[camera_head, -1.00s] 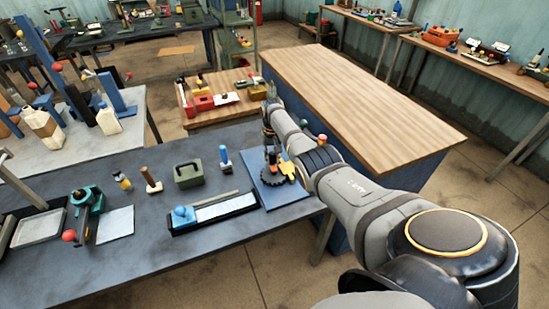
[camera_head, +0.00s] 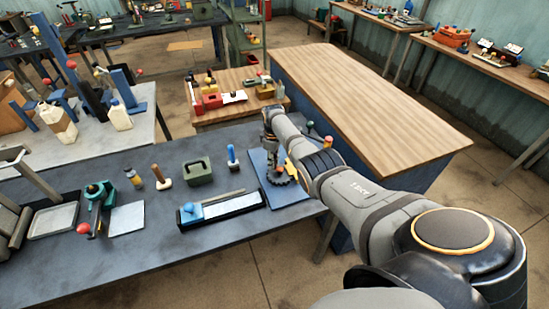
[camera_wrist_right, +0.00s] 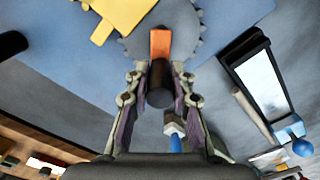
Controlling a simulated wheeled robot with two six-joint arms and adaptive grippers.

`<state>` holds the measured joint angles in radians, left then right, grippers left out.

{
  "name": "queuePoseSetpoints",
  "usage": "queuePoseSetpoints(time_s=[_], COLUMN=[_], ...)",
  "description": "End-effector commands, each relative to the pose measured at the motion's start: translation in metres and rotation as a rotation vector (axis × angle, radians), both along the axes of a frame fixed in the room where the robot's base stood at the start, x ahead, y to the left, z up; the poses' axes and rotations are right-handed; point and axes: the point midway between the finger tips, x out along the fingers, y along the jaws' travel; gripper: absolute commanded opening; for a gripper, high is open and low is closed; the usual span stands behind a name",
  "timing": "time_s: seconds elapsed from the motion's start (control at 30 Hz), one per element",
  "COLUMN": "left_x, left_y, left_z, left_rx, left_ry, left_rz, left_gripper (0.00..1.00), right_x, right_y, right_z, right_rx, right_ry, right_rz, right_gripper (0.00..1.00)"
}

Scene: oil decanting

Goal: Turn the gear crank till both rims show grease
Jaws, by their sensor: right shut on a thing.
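The gear board (camera_head: 292,195) is a blue plate at the right end of the dark bench. A dark toothed gear (camera_head: 281,180) lies on it, with a yellow part beside it, largely behind my arm. In the right wrist view the grey gear rim (camera_wrist_right: 196,25) and the yellow part (camera_wrist_right: 115,14) show at the top. My right gripper (camera_wrist_right: 158,85) is shut on the dark handle (camera_wrist_right: 160,92) of the orange crank arm (camera_wrist_right: 160,43). In the head view my right gripper (camera_head: 270,150) is above the board. I cannot make out grease on the rims. My left gripper is not in view.
A black tray with a white sheet and blue knob (camera_head: 188,209) lies left of the board. A blue-handled brush (camera_head: 232,155) and a green box (camera_head: 198,171) stand behind it. A bare wooden table (camera_head: 370,110) is at the back right.

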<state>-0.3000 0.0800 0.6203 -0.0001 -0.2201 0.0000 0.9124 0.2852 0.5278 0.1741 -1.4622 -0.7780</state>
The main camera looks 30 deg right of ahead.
Motion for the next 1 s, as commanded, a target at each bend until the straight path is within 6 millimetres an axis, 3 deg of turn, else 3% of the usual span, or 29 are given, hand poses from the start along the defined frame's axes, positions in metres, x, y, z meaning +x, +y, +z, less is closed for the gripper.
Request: queuePoseSetpoints(time_s=[0.6,1.0], left_x=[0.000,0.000], left_y=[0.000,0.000], left_z=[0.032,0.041], left_rx=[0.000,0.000], left_ry=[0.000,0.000], left_rz=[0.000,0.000], left_gripper=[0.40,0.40], right_x=[-0.011,-0.016], right_y=[0.011,0.013], right_z=[0.004,0.003], right_rx=[-0.002,-0.002], right_ry=[-0.004,-0.004], right_rz=[0.557,0.764], right_gripper=[0.00,0.00])
